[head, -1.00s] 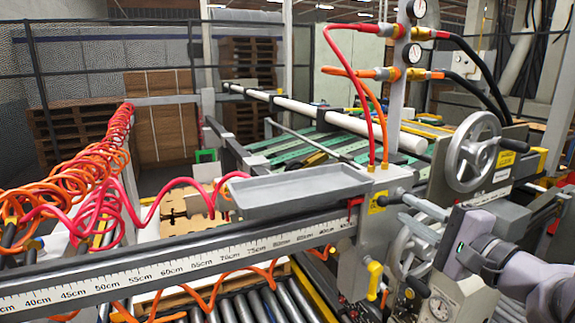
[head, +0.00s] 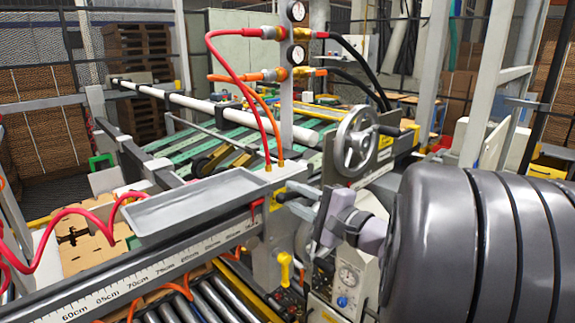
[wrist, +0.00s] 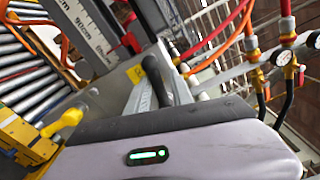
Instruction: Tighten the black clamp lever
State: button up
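The black clamp lever (head: 283,197) shows in the head view as a small black-ended handle on the grey machine head, just right of the yellow label.
A yellow-handled lever (head: 284,268) hangs below the machine head. A handwheel (head: 357,142) stands behind my gripper. Red and orange hoses (head: 250,95) rise to gauges above. A grey tray (head: 194,205) sits left on the ruler beam (head: 150,278).

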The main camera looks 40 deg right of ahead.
jog(key=shift+d+r+m+p, duration=0.2)
jog(key=shift+r+m+p, duration=0.55)
jog(key=shift+p, duration=1.3)
jog(key=shift+d+r+m+p, duration=0.2)
jog(key=shift+m+p, duration=0.95)
jog(key=shift+p, duration=0.9)
jog(key=p, duration=0.1)
jog(key=m+p, duration=0.1)
jog(key=p, duration=0.1)
jog(key=shift+d+r+m, duration=0.15)
jog(key=shift+r+m, duration=0.15)
jog(key=s+d+r+m+p, duration=0.1)
jog(key=s+d+m+p, duration=0.3)
jog(key=s+m+p, duration=0.2)
jog(key=s+m, duration=0.2)
jog(key=m, duration=0.1)
jog(key=shift+s+d+r+m+p, duration=0.15)
jog(key=shift+s+d+m+p, duration=0.15)
jog(key=shift+d+m, duration=0.1)
